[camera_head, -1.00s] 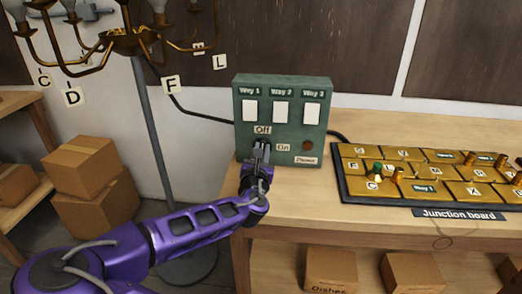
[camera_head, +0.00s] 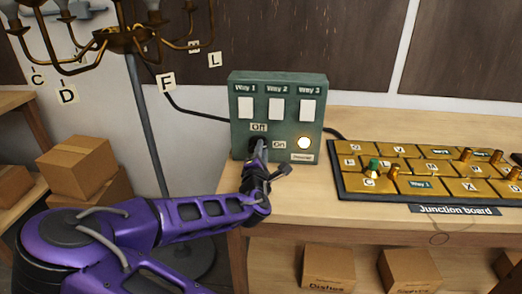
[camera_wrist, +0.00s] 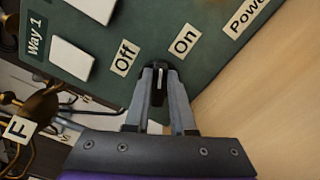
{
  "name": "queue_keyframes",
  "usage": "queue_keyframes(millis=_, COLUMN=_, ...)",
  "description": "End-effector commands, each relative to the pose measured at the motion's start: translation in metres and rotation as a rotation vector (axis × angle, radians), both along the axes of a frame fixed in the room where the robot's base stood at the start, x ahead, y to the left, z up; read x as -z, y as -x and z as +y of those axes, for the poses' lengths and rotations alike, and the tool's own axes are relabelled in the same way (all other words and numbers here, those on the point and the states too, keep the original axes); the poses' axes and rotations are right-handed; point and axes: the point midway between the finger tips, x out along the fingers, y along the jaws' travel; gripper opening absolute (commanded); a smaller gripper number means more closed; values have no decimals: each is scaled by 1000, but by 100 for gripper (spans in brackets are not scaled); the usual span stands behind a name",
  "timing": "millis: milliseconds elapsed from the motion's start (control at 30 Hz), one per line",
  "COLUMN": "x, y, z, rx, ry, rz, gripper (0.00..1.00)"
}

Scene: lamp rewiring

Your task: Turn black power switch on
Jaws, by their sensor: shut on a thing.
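The green switch box (camera_head: 236,120) stands at the back left of the table, with three white switches in a row. Its black power switch shows in the wrist view (camera_wrist: 158,72), between the "Off" label (camera_wrist: 125,57) and the "On" label (camera_wrist: 185,42). My gripper (camera_wrist: 158,88) is shut on this switch, with a finger on each side. In the head view my gripper (camera_head: 260,158) is at the lower front of the box and largely hides the switch.
The junction board (camera_head: 334,180) with brass tiles and several posts lies to the right of the box. A brass chandelier (camera_head: 122,40) on a grey stand is at the left. Cardboard boxes (camera_head: 75,163) stand beyond my arm.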

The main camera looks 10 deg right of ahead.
Motion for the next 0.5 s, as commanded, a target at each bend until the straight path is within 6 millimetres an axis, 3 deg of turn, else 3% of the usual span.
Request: queue_keyframes(millis=500, x=5, y=0, z=-1, rx=-3, ry=-367, rz=-121, gripper=0)
